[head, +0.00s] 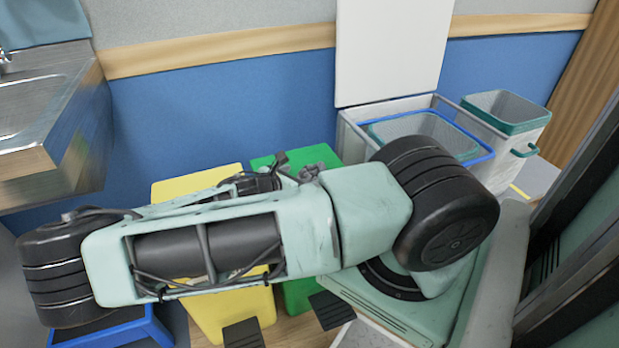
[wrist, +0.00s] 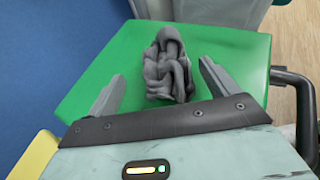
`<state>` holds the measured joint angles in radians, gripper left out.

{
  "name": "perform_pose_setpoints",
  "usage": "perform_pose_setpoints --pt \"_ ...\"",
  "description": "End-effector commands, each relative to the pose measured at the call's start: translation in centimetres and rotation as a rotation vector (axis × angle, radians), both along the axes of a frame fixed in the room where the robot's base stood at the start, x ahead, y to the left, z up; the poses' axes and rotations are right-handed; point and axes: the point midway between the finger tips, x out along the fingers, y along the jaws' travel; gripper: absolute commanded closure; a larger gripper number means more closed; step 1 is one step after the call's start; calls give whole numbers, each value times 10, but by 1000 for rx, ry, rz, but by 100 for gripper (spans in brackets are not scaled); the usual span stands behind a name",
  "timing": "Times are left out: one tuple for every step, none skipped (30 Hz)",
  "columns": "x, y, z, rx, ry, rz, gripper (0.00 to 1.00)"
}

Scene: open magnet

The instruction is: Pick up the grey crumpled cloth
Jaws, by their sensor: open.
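The grey crumpled cloth (wrist: 166,68) lies on the green lid (wrist: 110,92) of a bin in the wrist view. My gripper (wrist: 162,88) is open, with one finger to the left of the cloth and the other to its right. The cloth sits between and slightly beyond the fingertips, and neither finger visibly touches it. The cloth's near edge comes close to the gripper's dark base.
In the head view, a yellow bin (head: 219,319) stands beside the green bin (head: 298,295). A blue container (head: 110,335) is at lower left, below a metal sink (head: 45,100). White bins with baskets (head: 500,115) stand at right. A blue wall (head: 220,115) runs behind.

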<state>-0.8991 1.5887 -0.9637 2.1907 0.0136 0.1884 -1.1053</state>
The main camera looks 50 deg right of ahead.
Motion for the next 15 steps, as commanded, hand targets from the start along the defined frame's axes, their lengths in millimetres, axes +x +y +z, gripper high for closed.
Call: perform_pose_setpoints --pt "-2 -5 -3 -2 1 -2 13" --pt "-3 -9 -5 -3 2 -4 13" --pt "-4 -15 -8 -3 2 -5 13" --pt "-5 -19 -10 -3 2 -5 13" --pt "-6 -23 -12 -3 2 -5 13" --pt "-7 -29 -15 -2 2 -4 13" --pt "-7 -33 -16 -2 2 -4 13" --pt "-7 -36 -17 -2 2 -4 13" --pt "-7 -39 -18 -1 2 -4 13" --pt "-7 -42 -19 -1 0 -3 13" --pt "-7 -43 -20 -1 0 -2 13" --pt "-6 -44 -20 0 -1 -1 13" --pt "-6 -45 -20 0 0 -1 13" --pt "-6 -45 -20 0 0 -1 13" --pt "-6 -45 -20 0 0 -1 13"
